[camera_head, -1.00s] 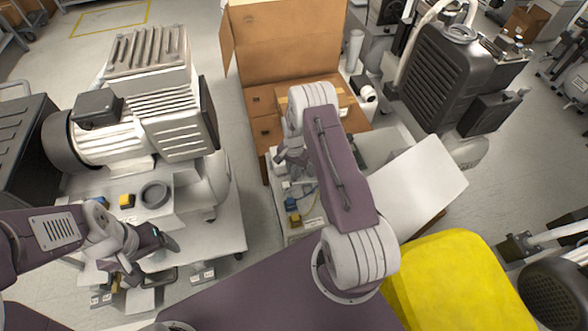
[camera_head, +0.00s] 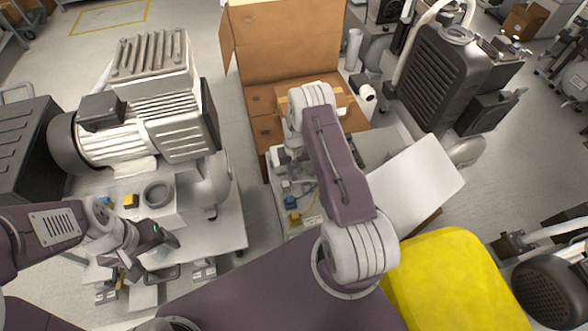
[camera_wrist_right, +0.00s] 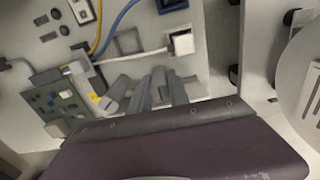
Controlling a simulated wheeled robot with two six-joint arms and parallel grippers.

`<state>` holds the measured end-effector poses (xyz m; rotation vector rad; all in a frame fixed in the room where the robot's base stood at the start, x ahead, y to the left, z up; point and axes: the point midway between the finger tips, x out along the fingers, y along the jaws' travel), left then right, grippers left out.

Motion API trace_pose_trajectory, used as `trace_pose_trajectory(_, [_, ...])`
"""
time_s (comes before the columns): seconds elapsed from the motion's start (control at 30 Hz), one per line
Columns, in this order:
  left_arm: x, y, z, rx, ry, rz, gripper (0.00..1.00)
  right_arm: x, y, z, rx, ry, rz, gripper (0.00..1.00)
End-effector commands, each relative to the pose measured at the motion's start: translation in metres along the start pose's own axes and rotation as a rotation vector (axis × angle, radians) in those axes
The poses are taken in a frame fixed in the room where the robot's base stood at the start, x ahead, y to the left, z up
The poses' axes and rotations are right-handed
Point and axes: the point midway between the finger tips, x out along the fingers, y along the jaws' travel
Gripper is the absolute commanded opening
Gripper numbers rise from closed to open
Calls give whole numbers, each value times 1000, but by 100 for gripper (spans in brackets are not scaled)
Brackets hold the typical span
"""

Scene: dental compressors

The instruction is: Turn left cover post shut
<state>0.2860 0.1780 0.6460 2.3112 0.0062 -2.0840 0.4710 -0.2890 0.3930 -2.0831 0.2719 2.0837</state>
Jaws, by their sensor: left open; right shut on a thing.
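My right gripper (camera_wrist_right: 160,88) is in the lower middle of the right wrist view, its grey fingers close together over the pale floor of an open unit (camera_wrist_right: 215,70). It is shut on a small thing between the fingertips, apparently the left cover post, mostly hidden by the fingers. In the head view the right gripper (camera_head: 287,160) is largely hidden by my right arm, over the same open unit (camera_head: 300,225). My left gripper (camera_head: 149,254) is open and empty over the cart at lower left.
A green circuit board (camera_wrist_right: 57,105) and blue and yellow cables lie near the right gripper. A white panel (camera_head: 420,180) stands tilted beside the unit. A compressor (camera_head: 150,115) stands at left, an open cardboard box (camera_head: 285,45) behind, a yellow thing (camera_head: 450,275) at lower right.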

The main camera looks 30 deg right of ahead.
Motion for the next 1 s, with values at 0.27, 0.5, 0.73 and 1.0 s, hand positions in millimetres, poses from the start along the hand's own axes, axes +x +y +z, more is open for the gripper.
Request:
trace_pose_trajectory(0.27, [-1, 0, 0, 0, 0, 0, 79, 0, 0, 0, -33, -1, 0, 0])
trace_pose_trajectory(0.5, [-1, 0, 0, 0, 0, 0, 79, 0, 0, 0, -34, -1, 0, 0])
trace_pose_trajectory(0.73, [-1, 0, 0, 0, 0, 0, 79, 0, 0, 0, -33, -1, 0, 31])
trace_pose_trajectory(1.0, [-6, 0, -1, 0, 0, 0, 79, -9, 0, -1, -32, 2, 0, 31])
